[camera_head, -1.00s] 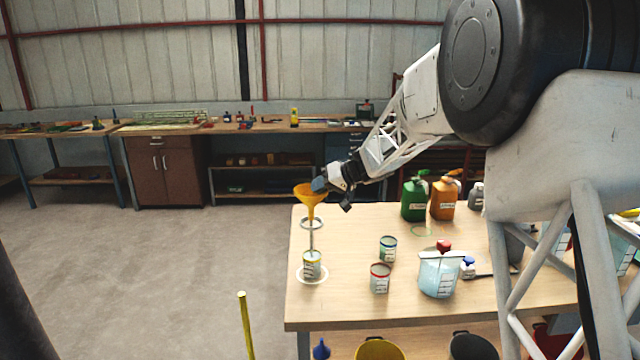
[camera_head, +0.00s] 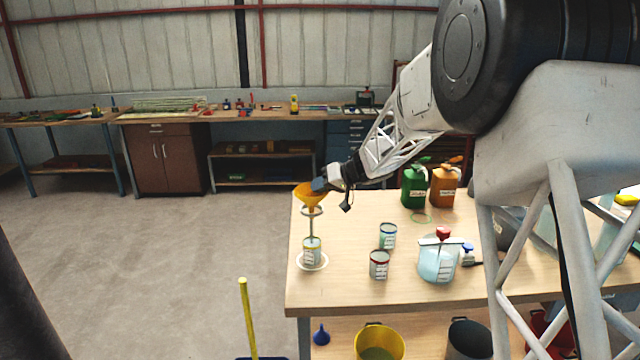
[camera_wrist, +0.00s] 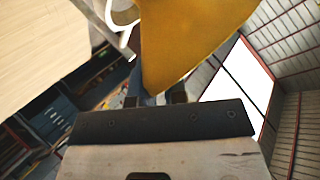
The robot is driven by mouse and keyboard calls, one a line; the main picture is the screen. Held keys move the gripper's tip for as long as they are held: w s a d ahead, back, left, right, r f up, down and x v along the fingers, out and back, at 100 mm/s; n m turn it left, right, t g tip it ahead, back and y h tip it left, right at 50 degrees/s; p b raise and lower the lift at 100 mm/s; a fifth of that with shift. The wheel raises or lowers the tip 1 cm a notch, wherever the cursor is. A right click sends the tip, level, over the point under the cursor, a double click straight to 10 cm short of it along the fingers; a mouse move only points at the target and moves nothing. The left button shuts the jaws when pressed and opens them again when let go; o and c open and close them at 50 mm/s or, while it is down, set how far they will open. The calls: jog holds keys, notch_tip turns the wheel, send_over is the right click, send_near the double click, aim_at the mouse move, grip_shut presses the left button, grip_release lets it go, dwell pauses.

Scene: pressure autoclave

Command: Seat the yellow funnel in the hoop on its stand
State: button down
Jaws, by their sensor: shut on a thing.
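The yellow funnel (camera_head: 307,194) is upright above the hoop (camera_head: 312,211) at the table's left end, its lower part around hoop height. I cannot tell whether the funnel touches the hoop. The hoop's stand (camera_head: 311,228) is a thin post, with a yellow-rimmed can (camera_head: 312,249) at its foot. My gripper (camera_head: 322,185) is shut on the funnel's right side. In the wrist view the funnel (camera_wrist: 190,40) fills the upper middle, and a white piece of the hoop (camera_wrist: 122,17) shows beside it.
A yellow pole (camera_head: 248,318) rises in front. Free floor lies to the left.

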jog(key=shift+f, duration=0.55)
jog(key=shift+f, duration=0.1)
jog(key=c, duration=1.1)
grip_release()
jog(key=v, duration=0.7)
jog(key=shift+d+r, duration=0.25)
jog(key=shift+d, duration=0.05)
jog(key=shift+s, duration=0.15)
